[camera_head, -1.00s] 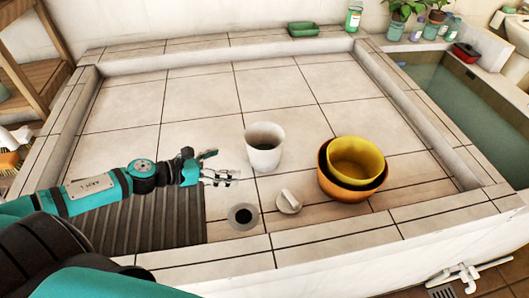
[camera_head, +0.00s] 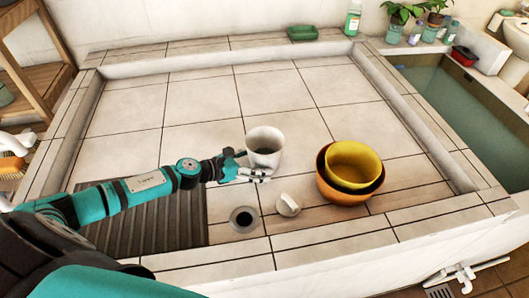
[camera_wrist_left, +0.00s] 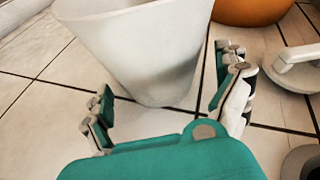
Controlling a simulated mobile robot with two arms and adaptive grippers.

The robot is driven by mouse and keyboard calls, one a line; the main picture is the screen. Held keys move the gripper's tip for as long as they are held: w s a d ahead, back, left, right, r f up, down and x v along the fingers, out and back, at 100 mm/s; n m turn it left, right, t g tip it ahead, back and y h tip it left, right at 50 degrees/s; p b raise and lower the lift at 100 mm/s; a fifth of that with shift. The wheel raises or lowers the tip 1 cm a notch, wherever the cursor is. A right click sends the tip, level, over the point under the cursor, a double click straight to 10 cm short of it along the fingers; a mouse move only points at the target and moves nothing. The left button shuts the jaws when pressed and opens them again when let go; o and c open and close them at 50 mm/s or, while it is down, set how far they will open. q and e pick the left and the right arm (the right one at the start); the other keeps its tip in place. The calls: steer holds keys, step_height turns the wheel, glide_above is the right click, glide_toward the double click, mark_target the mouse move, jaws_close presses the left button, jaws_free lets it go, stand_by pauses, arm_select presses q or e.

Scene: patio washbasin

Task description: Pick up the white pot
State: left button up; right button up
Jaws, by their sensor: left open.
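The white pot (camera_head: 265,146) stands on the tiled basin floor near the middle of the head view. My left gripper (camera_head: 254,166) is low at the pot's near left side, fingers pointing right. In the wrist view the left gripper (camera_wrist_left: 164,75) is open, with one finger to each side of the pot's lower part. I cannot tell whether a finger touches it. The right gripper is not in view.
A yellow bowl (camera_head: 354,162) sits in an orange bowl (camera_head: 340,193) right of the pot. A pale plug-like piece (camera_head: 287,206) and a dark drain hole (camera_head: 243,218) are in front. A ribbed dark panel (camera_head: 150,225) lies under my arm. The back floor is clear.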

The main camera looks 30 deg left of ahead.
arm_select(q)
steer(key=shift+x, duration=0.9)
steer(key=shift+c, duration=0.3)
steer(key=c, duration=1.1)
steer(key=shift+c, duration=0.2)
